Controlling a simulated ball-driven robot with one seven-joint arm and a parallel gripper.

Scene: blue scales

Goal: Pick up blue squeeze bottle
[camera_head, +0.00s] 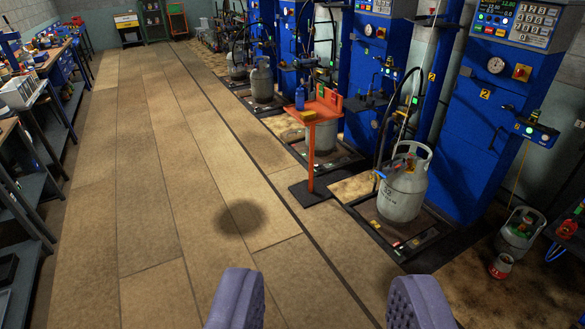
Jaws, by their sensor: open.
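The blue squeeze bottle (299,98) stands upright, small in the picture, at the left end of an orange stand's top (325,112). It looks apart from everything except the stand's top. My gripper (328,294) is open and empty at the bottom edge of the picture, its two purple ridged fingers wide apart. It is well short of the bottle, with bare floor between them.
A yellow item (308,115) lies near the bottle. A grey gas cylinder (403,186) stands on a floor scale to the right of the stand. Tall blue scale cabinets (490,100) line the right side. Workbenches (50,95) run along the left. The tiled floor (165,165) between is clear.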

